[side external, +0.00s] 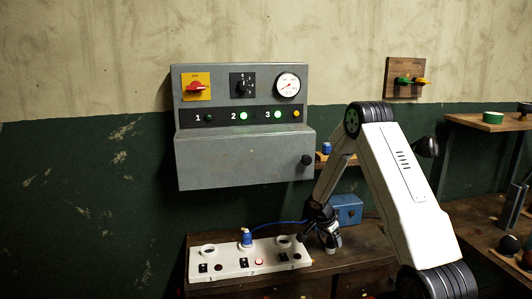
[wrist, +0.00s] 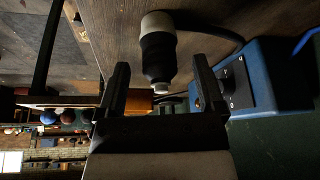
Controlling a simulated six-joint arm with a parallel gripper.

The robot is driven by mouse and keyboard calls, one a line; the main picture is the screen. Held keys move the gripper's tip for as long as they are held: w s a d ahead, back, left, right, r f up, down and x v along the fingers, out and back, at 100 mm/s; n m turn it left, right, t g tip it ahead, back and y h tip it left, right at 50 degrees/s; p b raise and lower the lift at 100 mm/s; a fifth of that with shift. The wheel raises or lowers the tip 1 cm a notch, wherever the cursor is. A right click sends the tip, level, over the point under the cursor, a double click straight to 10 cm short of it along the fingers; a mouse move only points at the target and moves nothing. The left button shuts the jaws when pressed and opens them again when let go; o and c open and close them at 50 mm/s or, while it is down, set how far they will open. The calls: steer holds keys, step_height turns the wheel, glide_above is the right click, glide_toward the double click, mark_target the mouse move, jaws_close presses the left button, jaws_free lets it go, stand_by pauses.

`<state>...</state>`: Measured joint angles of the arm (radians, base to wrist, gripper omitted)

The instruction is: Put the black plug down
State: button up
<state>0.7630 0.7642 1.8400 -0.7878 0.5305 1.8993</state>
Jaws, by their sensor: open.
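The black plug (wrist: 158,55), with a pale grey end, is at the dark wooden bench (wrist: 110,25) in the wrist view. My gripper (wrist: 161,65) is open. Its two fingers are on either side of the plug's lower part, with a visible gap on both sides. In the side view my gripper (side external: 321,216) points down just right of the white socket strip, and the plug's pale end (side external: 333,248) shows below it, close to the bench top. Whether the plug rests fully on the bench is hard to tell.
The white socket strip (side external: 225,270) holds a blue plug (side external: 246,238) in socket 2, with a blue cable running right. A blue box (side external: 347,209) stands behind my gripper. A grey control panel (side external: 245,160) hangs above. Bare bench (side external: 345,262) lies right of the strip.

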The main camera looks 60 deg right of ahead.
steer(key=v, duration=1)
steer(key=shift+a+r, duration=0.2)
steer(key=shift+r, duration=0.05)
steer(key=shift+a, duration=0.1)
steer(key=w+a+r+n+t+y, duration=0.1)
steer(key=w+a+n+t+y, duration=0.15)
steer(key=a+n, duration=1.3)
steer(key=s+a+n+t, duration=0.1)
steer(key=s+a+n, duration=0.1)
steer(key=a, duration=0.6)
steer(key=s+a+n+t+y, duration=0.1)
steer(key=s+a+n, duration=0.2)
steer(key=a, duration=0.6)
steer(key=shift+n, duration=1.05)
steer(key=shift+a+y, duration=0.1)
steer(key=shift+y, duration=0.15)
